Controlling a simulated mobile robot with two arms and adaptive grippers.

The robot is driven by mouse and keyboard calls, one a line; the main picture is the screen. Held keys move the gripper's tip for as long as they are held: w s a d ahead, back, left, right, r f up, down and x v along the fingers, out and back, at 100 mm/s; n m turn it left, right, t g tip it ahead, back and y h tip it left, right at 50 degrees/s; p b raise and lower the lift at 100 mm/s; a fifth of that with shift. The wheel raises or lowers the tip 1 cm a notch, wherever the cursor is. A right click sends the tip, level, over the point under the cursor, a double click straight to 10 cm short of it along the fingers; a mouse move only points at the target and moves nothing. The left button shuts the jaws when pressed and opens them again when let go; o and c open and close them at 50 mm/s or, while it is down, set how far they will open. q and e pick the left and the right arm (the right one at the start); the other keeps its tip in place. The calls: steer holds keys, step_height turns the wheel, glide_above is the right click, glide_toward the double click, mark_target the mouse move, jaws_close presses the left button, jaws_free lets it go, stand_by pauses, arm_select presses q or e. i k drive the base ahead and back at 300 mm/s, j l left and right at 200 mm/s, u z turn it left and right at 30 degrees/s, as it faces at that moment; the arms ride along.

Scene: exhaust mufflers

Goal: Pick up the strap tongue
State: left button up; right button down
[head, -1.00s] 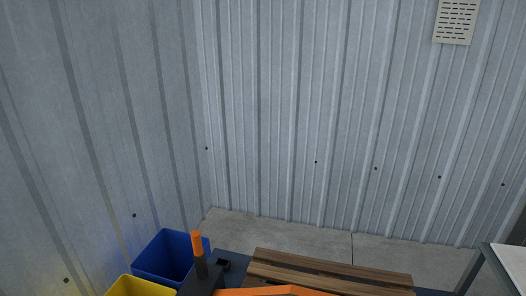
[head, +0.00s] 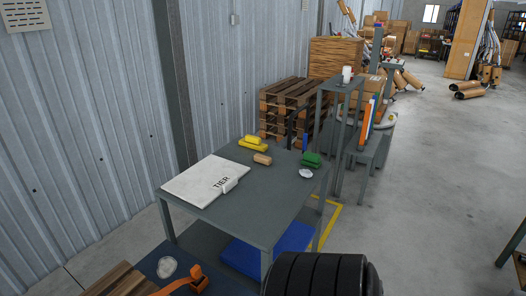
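No part that I can surely name as the strap tongue shows. An orange strap-like piece (head: 180,283) with an upright orange end and a dark part lies at the bottom edge, left of centre. It lies on a dark blue-grey surface beside wooden planks (head: 122,281), and the frame cuts it off. A clear, roundish item (head: 167,267) lies just to its left. Neither of my grippers is in view.
A grey table (head: 255,212) holds a white board (head: 205,180), yellow (head: 252,142), tan (head: 262,159) and green (head: 311,160) items. A black ribbed cylinder (head: 318,274) stands at the bottom. Pallets (head: 290,105) stand behind. Open floor (head: 430,180) lies right.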

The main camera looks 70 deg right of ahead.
mark_target(196, 271)
steer(key=z, duration=1.6)
steer(key=u, duration=0.5)
steer(key=k+l+u, duration=0.1)
steer(key=l+u, duration=0.3)
steer(key=k+l+u, duration=0.2)
steer(key=u, duration=0.15)
steer(key=k+l+u, duration=0.2)
steer(key=l+u, duration=0.2)
